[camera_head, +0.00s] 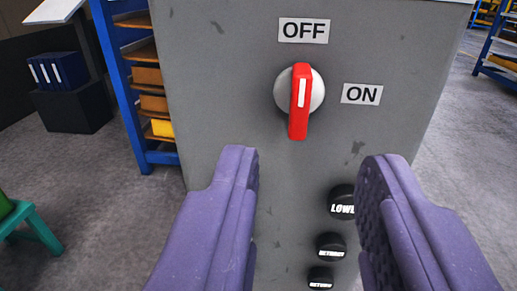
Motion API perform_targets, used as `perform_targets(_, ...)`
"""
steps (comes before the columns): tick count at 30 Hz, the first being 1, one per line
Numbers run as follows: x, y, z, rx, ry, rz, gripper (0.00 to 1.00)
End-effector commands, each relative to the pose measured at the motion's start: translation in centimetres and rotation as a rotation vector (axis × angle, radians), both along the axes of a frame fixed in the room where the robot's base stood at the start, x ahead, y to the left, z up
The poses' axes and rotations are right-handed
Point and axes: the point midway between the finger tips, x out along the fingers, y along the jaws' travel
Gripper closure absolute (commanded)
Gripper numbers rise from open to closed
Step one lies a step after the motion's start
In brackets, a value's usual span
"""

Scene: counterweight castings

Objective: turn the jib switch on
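The jib switch (299,100) is a red handle with a white stripe on a round pale grey base, set on the front of a grey cabinet. The handle stands about upright, its striped upper end towards the OFF label (303,30) above it. The ON label (361,94) is to its right. My gripper (308,160) is open, with its two purple fingers apart and nothing between their tips. In the picture the fingertips are below the handle, one to each side, and do not touch it.
The grey cabinet (230,70) also carries several black buttons (331,246) low on the right, partly hidden by my right finger. A blue shelf rack (117,80) stands behind at left. A green stool (36,225) is at far left. Floor shows on both sides.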

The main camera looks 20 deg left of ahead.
Motion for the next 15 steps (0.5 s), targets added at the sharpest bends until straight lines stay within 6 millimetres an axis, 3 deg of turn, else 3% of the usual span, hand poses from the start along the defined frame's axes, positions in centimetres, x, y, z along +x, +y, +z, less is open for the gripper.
perform_targets(4, 0.0, 0.3, -0.1, 0.007, -0.009, 0.003, 0.63)
perform_targets(15, 5.8, 2.0, -0.2, 0.006, -0.011, 0.003, 0.63)
